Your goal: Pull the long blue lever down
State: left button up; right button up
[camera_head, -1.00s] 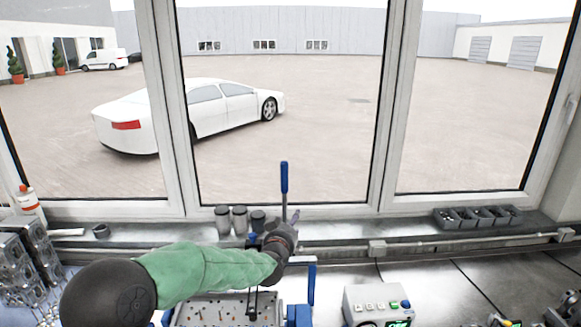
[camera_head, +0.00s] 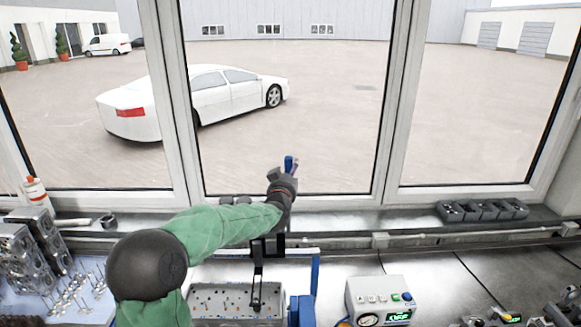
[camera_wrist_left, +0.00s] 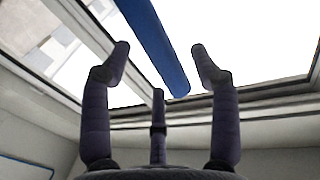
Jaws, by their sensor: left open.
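The long blue lever (camera_head: 289,163) stands upright in front of the window in the head view. Only its top end shows there; the rest is hidden behind my left gripper (camera_head: 283,173). The gripper is raised to the lever's top. In the left wrist view, the blue lever (camera_wrist_left: 156,45) comes down from the top, between the two spread outer fingers of the left gripper (camera_wrist_left: 160,62). A clear gap shows on each side. The third finger points up just below the lever's end. The gripper is open and holds nothing. My right gripper is out of view.
Metal engine parts (camera_head: 35,245) are at the left. The sill holds a dark bin row (camera_head: 482,210).

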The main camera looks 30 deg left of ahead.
pick_arm(q)
jog(key=shift+p+x, duration=0.3)
jog(key=shift+x, duration=0.9)
grip_shut()
